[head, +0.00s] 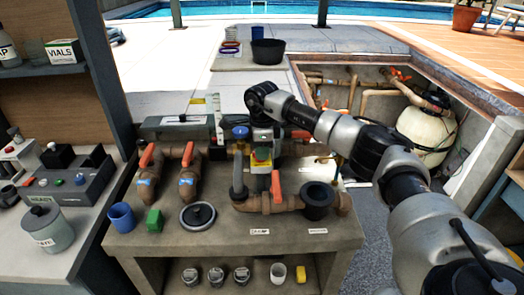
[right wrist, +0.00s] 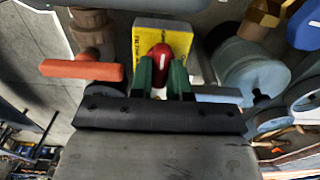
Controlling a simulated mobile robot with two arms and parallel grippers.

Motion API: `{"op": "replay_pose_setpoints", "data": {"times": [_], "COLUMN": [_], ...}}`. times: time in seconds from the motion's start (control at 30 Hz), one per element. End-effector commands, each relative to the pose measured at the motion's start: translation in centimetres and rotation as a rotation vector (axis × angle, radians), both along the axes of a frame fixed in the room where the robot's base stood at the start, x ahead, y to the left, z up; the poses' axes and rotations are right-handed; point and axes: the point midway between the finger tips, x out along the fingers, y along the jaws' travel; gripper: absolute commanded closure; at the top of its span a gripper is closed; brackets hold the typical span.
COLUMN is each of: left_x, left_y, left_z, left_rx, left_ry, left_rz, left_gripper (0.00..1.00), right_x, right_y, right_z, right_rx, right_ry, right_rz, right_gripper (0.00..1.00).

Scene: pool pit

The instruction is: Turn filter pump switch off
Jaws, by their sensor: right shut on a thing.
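The filter pump switch is a red knob (right wrist: 160,52) on a yellow plate (right wrist: 146,34) with small print, seen in the right wrist view. My right gripper (right wrist: 165,76) has its green fingers on either side of the red knob and is shut on it. In the head view my right arm reaches in from the right to the middle of the bench, where the yellow switch plate (head: 262,154) shows small and partly covered. The knob's exact angle is hard to read. My left gripper is not in view.
An orange valve handle (right wrist: 82,69) lies close left of my right gripper in the wrist view. The pit with a tank (head: 424,128) lies right.

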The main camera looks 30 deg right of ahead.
Motion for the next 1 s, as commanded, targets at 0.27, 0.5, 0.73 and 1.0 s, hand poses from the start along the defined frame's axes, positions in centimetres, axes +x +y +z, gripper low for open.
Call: {"op": "replay_pose_setpoints", "data": {"times": [0.27,0.5,0.73,1.0], "left_x": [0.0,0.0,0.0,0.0], "left_y": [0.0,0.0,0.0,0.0], "left_z": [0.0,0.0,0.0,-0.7], "left_rx": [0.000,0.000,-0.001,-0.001], "left_ry": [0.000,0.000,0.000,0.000], "left_rz": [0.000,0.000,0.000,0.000], "left_gripper": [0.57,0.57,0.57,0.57], "right_x": [0.1,0.1,0.0,0.1], "right_y": [0.0,0.0,0.0,0.0], "right_z": [0.2,0.1,0.1,2.0], "right_rx": [0.001,0.000,0.000,0.001], "right_ry": [-0.004,-0.004,-0.001,-0.005], "right_rz": [0.006,0.005,0.004,0.004], "right_gripper": [1.00,0.63,0.57,0.57]}}
